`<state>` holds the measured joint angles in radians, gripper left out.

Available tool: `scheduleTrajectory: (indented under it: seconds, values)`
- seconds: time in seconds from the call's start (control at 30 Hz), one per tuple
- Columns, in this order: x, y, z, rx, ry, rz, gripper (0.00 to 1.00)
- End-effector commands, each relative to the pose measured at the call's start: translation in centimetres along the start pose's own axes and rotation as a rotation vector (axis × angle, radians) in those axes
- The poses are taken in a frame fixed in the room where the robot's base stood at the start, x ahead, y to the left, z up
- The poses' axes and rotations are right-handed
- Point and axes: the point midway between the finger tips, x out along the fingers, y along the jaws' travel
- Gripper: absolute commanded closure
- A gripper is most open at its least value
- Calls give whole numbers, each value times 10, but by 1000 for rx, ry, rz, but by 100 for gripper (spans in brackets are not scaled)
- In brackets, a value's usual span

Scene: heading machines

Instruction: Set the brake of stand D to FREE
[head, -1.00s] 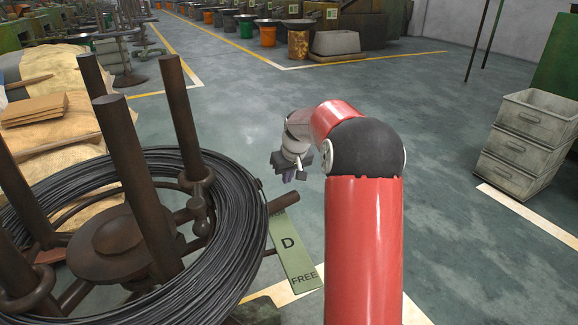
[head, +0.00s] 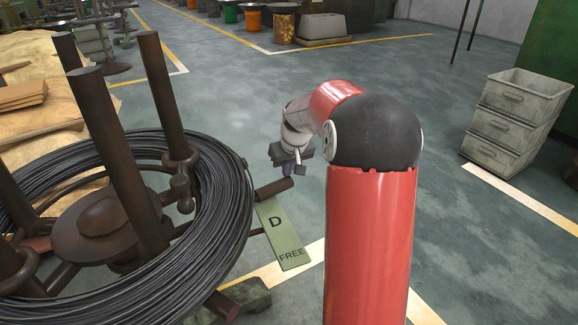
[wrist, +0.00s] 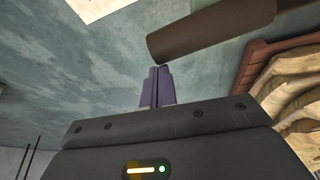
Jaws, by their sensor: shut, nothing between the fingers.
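Stand D is a brown metal stand with upright posts (head: 110,150) at the left of the head view. A coil of dark wire (head: 225,195) lies around its posts. A green plate (head: 284,240) marked "D" and "FREE" hangs at its right side. A brown round bar, seemingly the brake handle (head: 273,189), sticks out above the plate and shows close up in the wrist view (wrist: 212,30). My gripper (head: 287,172) is beside the bar's outer end in the head view. Its purple fingertips (wrist: 158,72) are shut together and empty, near the bar's end; I cannot tell whether they touch.
Stacked grey crates (head: 510,125) stand at the right. Pale sacks (head: 45,80) with cardboard on top are behind the stand at the left. The floor (head: 235,100) beyond my gripper is clear. Bins and machines stand farther back.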

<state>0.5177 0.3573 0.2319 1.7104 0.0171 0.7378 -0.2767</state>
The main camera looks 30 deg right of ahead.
Motion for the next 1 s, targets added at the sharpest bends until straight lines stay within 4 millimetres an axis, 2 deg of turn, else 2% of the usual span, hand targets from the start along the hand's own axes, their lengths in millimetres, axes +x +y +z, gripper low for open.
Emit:
scheduleTrajectory:
  seconds: [0.3, 0.6, 0.8, 1.0]
  values:
    - [-35, 14, 103, 222, 1, 85, 100]
    - [-67, 6, 185, 411, 1, 154, 100]
    - [-81, -4, 219, 494, 1, 184, 100]
    - [-86, -9, 237, 538, -8, 199, 100]
